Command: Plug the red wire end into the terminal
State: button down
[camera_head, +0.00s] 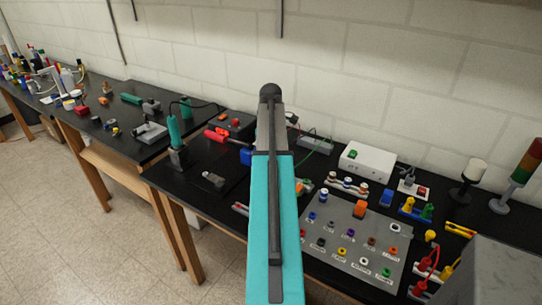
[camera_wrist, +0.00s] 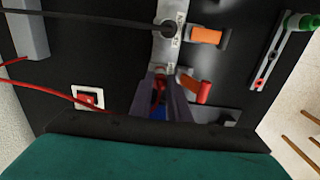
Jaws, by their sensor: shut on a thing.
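In the wrist view, my gripper (camera_wrist: 160,82) has its dark fingers close together around a small red piece, which looks like the red wire end (camera_wrist: 159,88). Its tip is partly hidden by the fingers. A grey terminal block (camera_wrist: 166,52) with small labels lies just beyond the fingertips, and a black wire runs into its far part. Orange levers (camera_wrist: 205,36) stick out on its right side. I cannot tell whether the red end touches the block. A red wire (camera_wrist: 45,90) comes in from the left. In the head view my arm hides the gripper and this spot.
A red switch in a white frame (camera_wrist: 88,98) lies left of the fingers. A grey box (camera_wrist: 28,35) is at the upper left. A grey panel of coloured sockets (camera_head: 345,235) and a white box (camera_head: 367,162) stand on the black bench right of my arm.

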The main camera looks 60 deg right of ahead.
jog(key=c, duration=1.6)
grip_release()
jog(key=shift+r, duration=0.2)
notch_tip(320, 180, up, 13)
jog(key=b, duration=0.3)
jog(key=shift+r, duration=0.2)
